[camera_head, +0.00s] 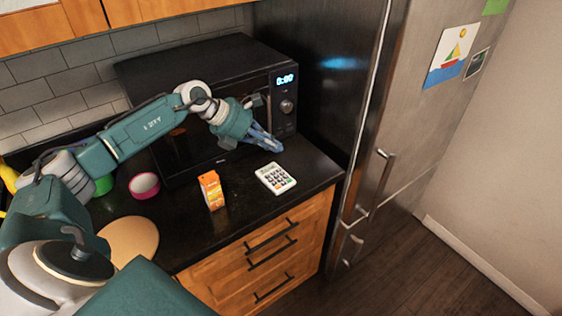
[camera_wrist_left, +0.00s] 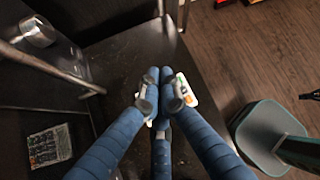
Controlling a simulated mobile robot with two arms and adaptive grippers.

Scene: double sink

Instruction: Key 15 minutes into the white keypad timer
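My right gripper is not in view.
The black microwave (camera_head: 200,100) stands behind the timer, its clock showing 0:00. An orange carton (camera_head: 212,190) stands left of the timer. A pink round item (camera_head: 144,186) and a round wooden board (camera_head: 130,240) are farther left. The steel fridge (camera_head: 410,130) is at right.

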